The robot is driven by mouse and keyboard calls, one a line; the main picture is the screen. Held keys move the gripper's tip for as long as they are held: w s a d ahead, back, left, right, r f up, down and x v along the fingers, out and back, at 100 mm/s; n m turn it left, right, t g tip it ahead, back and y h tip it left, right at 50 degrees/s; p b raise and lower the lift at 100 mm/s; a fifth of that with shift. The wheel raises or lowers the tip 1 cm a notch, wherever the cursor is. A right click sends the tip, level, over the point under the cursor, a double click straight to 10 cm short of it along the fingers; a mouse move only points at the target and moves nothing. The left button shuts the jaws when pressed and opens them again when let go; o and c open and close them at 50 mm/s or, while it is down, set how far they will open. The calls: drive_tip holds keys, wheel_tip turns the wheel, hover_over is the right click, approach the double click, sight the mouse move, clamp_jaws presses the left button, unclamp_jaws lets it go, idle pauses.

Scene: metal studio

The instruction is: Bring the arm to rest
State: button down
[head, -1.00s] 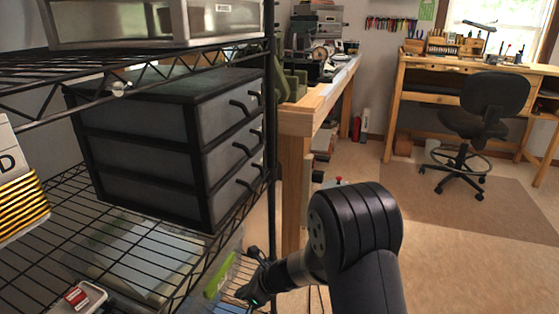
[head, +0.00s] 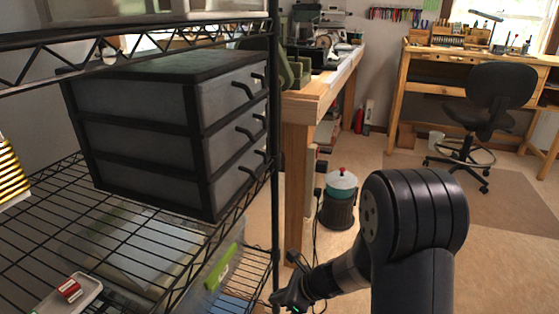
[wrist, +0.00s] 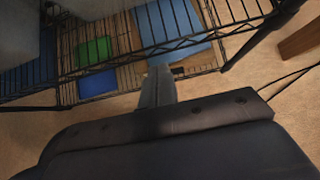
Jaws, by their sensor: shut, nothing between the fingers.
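My gripper (head: 282,299) is low in the head view, at the end of my dark arm, close to the front post of the wire shelf. Its fingers are shut with nothing between them. In the wrist view my gripper (wrist: 158,80) points toward the lower wire rack, and its fingers look closed together. I cannot tell exactly how far it is from the rack. My arm is bent, with its large black joint at the lower right of the head view.
The wire shelf (head: 140,225) on the left bears a black drawer unit (head: 145,130) and a tray with a red item (head: 70,290). A chair (head: 490,100) stands farther back. Floor at right is open.

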drive_tip(key=s+d+r+p, duration=0.4)
drive_tip(key=d+r+p, duration=0.3)
drive_tip(key=d, duration=0.5)
drive_tip(key=s+r+n+p, duration=0.2)
drive_tip(key=s+r, duration=0.2)
drive_tip(key=r, duration=0.1)
drive_tip(key=shift+r, duration=0.2)
drive_tip(key=shift+s, duration=0.1)
